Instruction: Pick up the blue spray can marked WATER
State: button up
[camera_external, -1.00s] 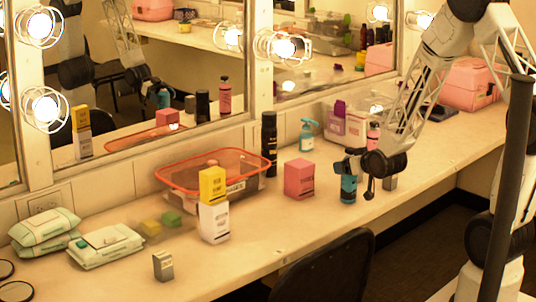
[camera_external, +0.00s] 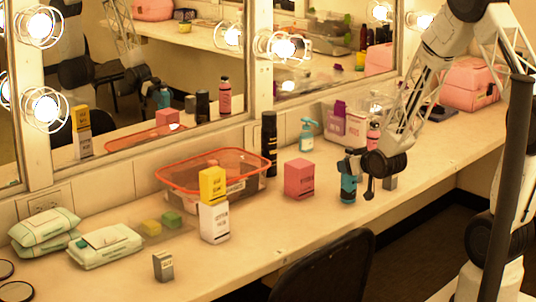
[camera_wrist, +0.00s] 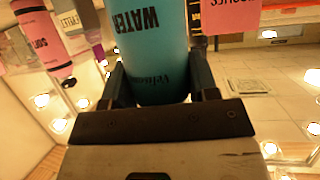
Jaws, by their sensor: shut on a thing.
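The blue spray can (camera_external: 348,190) stands upright on the counter, or very nearly touching it, right of the pink box. In the wrist view the can (camera_wrist: 152,55) shows the word WATER upside down and sits between the two dark fingers. My gripper (camera_external: 356,170) is shut on the can, with one finger on each side of it. In the wrist view my gripper (camera_wrist: 160,88) grips the can around its body. Part of the can is hidden behind the fingers in the outside view.
Behind are a teal pump bottle (camera_external: 308,136), a tall black can (camera_external: 269,145) and a pink bottle (camera_external: 373,136).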

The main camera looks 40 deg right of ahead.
aim_at(346, 153)
jog(key=shift+r, duration=0.15)
jog(key=shift+c, duration=0.2)
jog(key=shift+r, duration=0.8)
jog(key=shift+s+r, duration=0.1)
jog(key=shift+r, duration=0.85)
jog(key=s+a+r, duration=0.1)
jog(key=s+a, duration=0.1)
jog(key=s, duration=1.3)
jog(key=shift+s+a+r, duration=0.15)
jog(key=shift+s+a, duration=0.1)
jog(key=shift+a, duration=0.15)
